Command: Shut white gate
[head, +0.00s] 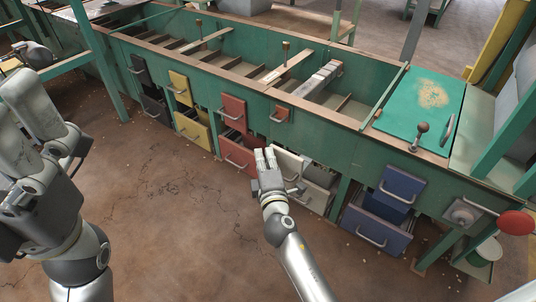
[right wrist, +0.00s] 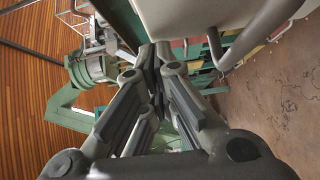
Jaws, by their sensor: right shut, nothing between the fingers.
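The white gate (head: 289,160) is on the front of the green hopper bench, right of the red gates, with more white panel (head: 318,178) below and right of it. My right gripper (head: 265,153) is shut and empty, just left of the white gate and partly covering it. In the right wrist view, the closed fingers (right wrist: 158,62) point toward a pale panel (right wrist: 195,14) with a bar handle (right wrist: 262,36), close by; contact cannot be told. My left arm shows at the left of the head view, away from the gate; its finger state is unclear.
Yellow (head: 180,88) and red gates (head: 233,112) line the bench to the left, blue ones (head: 402,186) to the right. A red knob (head: 515,222) sticks out at far right. The brown floor (head: 170,220) in front is mostly clear.

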